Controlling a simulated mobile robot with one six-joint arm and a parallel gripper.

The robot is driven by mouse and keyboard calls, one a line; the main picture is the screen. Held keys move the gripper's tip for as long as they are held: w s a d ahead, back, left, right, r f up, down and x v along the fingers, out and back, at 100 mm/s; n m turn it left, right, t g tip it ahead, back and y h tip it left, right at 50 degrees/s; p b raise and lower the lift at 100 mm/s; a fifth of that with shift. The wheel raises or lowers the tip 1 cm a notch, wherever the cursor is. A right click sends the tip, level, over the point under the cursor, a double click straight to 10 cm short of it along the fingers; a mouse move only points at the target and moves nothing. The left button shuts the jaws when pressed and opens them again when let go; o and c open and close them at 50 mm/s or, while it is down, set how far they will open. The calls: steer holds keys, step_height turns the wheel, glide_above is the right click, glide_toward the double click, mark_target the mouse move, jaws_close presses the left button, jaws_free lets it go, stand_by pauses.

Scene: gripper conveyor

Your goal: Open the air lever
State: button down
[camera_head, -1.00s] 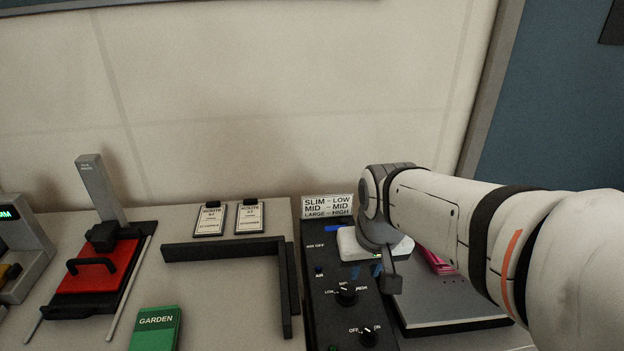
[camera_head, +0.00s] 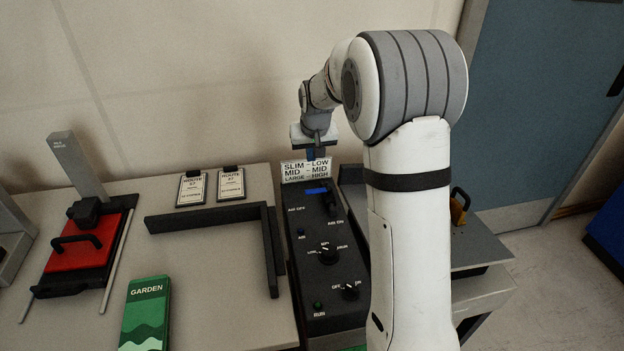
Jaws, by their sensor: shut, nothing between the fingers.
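The black control panel (camera_head: 312,268) stands in the middle of the camera_head view. Near its back edge is the air lever (camera_head: 331,203), a small dark handle between the AIR OFF and AIR ON markings, with a blue strip (camera_head: 316,190) beside it. Its exact position is hard to tell at this size. My gripper (camera_head: 316,153) is raised above and behind the lever, over the SLIM/MID/LARGE sign (camera_head: 306,170), apart from the lever. Its fingers are small in view and look shut, with nothing held.
The panel also has a LOW-MID-HIGH knob (camera_head: 328,253), an OFF-ON knob (camera_head: 350,291) and a green RUN light (camera_head: 318,306). A black angled rail (camera_head: 270,250), two cards, a green GARDEN book (camera_head: 147,315) and a red press (camera_head: 78,253) stand left. My arm hides the right side.

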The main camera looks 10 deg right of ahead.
mark_target(319, 190)
steer(key=shift+w+f, duration=0.1)
steer(key=shift+w, duration=0.15)
steer(key=p+x, duration=0.1)
steer(key=x, duration=0.8)
steer(key=shift+w+f, duration=0.1)
steer(key=shift+f, duration=0.2)
steer(key=shift+s+f+p, duration=0.15)
steer(key=shift+s+p, duration=0.15)
steer(key=shift+p, duration=0.15)
steer(key=shift+s, duration=1.2)
steer(key=shift+s+p, duration=0.3)
steer(key=shift+s, duration=0.15)
